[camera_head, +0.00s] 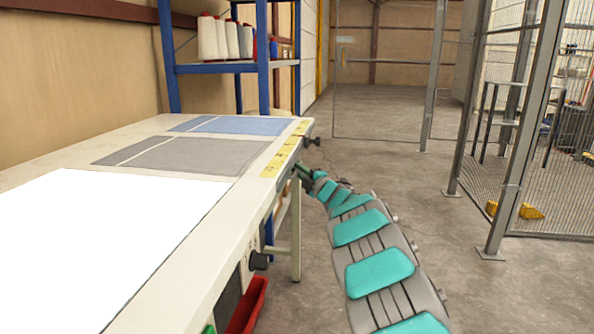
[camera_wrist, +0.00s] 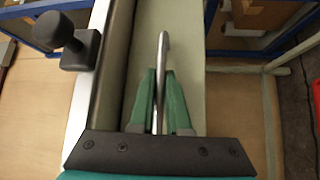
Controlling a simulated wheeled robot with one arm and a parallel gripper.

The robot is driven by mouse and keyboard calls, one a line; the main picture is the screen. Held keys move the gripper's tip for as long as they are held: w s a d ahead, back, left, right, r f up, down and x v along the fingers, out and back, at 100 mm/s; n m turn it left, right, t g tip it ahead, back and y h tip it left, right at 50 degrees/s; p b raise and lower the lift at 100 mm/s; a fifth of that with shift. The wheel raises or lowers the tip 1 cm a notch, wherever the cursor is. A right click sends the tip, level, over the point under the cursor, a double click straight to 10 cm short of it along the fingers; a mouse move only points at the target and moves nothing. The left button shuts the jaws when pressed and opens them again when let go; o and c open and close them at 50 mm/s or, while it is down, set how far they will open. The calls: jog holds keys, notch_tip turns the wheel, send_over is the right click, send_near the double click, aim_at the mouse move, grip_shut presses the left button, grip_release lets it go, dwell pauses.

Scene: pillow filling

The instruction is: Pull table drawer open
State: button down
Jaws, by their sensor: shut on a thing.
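The table (camera_head: 150,143) has a white top along the left of the head view. My gripper (camera_wrist: 158,78) shows its two green fingers shut on a slim metal handle (camera_wrist: 163,48) in the wrist view. The handle stands out from the pale grey-green drawer front (camera_wrist: 187,40). In the head view my gripper (camera_head: 303,172) is at the table's far right side, just below the top's edge. The drawer is mostly hidden there by the table edge and my arm, so I cannot tell how far it is open.
A black knob (camera_wrist: 62,38) juts out beside the table edge; another knob (camera_head: 259,261) is nearer in the head view. A red bin (camera_head: 248,308) sits below the table. Blue shelving (camera_head: 216,69) stands behind.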

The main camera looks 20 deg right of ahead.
jog(key=s+d+p, duration=0.1)
jog(key=s+d, duration=0.7)
jog(key=d, duration=0.3)
jog(key=s+d+p, duration=0.1)
jog(key=s+d, duration=0.7)
jog(key=d, duration=0.4)
jog(key=shift+d, duration=0.25)
jog(key=c, duration=0.9)
grip_release()
jog(key=shift+s, duration=0.1)
jog(key=b+v, duration=0.1)
jog(key=v, duration=0.6)
jog(key=shift+s+f, duration=0.15)
jog(key=shift+s, duration=0.15)
jog(key=shift+s, duration=0.1)
